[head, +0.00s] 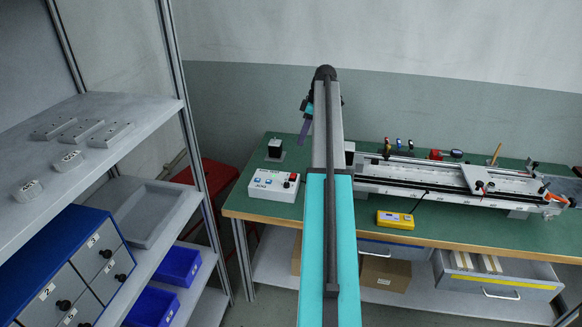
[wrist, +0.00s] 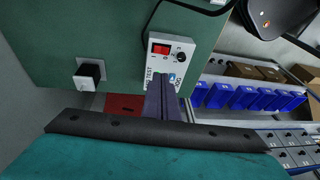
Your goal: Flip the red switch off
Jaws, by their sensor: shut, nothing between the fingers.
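The white control box (head: 272,186) sits on the green bench's left part in the head view. Its red switch (head: 293,177) is small there. In the wrist view the box (wrist: 186,44) fills the upper middle, with the red switch (wrist: 160,48) beside a black knob (wrist: 181,57). I cannot tell the switch's position. My gripper (wrist: 163,82) has its purple fingers closed together and empty. In the wrist view they overlap the box's lower part, below the switch; contact cannot be told. In the head view my gripper (head: 304,133) hangs left of my arm, above and beyond the box.
A small black-and-white block (head: 275,149) stands behind the box. A long rail rig (head: 440,180) and a yellow meter (head: 395,220) occupy the green bench (head: 330,237) to the right. Grey shelving (head: 110,100) stands at the left. A red stool (head: 210,178) is beside the bench.

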